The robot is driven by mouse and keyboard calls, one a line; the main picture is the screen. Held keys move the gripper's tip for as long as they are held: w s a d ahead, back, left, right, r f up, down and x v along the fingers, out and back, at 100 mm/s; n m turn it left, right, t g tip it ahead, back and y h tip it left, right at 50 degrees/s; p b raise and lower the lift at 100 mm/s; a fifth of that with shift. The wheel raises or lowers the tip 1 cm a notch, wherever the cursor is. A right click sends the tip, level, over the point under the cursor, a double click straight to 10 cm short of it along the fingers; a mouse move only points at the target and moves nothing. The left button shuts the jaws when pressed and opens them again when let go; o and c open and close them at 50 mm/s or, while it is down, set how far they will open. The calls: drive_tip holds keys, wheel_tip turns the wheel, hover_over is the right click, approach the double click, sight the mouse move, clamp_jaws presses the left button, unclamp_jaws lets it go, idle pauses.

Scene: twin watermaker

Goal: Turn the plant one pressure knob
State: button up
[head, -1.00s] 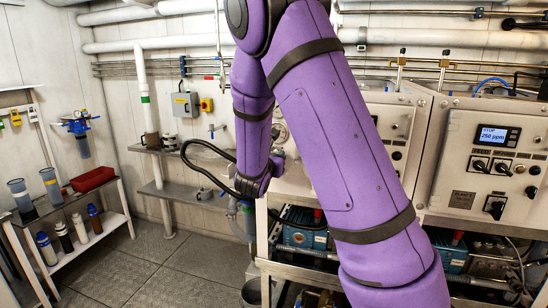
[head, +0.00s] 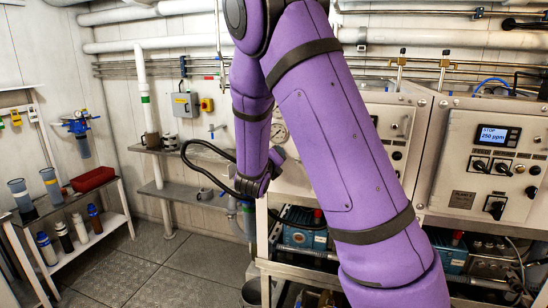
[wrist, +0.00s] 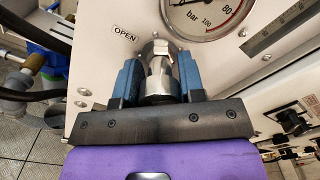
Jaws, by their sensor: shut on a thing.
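In the wrist view, a metal pressure knob (wrist: 157,68) stands out from the pale panel (wrist: 100,45), below a round bar gauge (wrist: 205,14). My gripper (wrist: 159,82) has its blue fingers on either side of the knob and is shut on it. An "OPEN" label is on the panel left of the knob. In the head view my purple arm covers much of the panel, and the knob is hidden. The gauge (head: 279,133) shows just right of my forearm.
A second panel (head: 485,160) with a display reading "STOP 250 ppm" stands at the right. A shelf (head: 118,222) with bottles, filters and a red tray is at the left. A black hose (head: 195,160) loops near my wrist.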

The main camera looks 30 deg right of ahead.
drive_tip(key=shift+n, duration=1.1)
drive_tip(key=o, duration=0.9)
drive_tip(key=shift+a, duration=0.1)
drive_tip(key=v, duration=1)
drive_tip(key=shift+s+a, duration=0.25)
drive_tip(key=shift+s, duration=0.05)
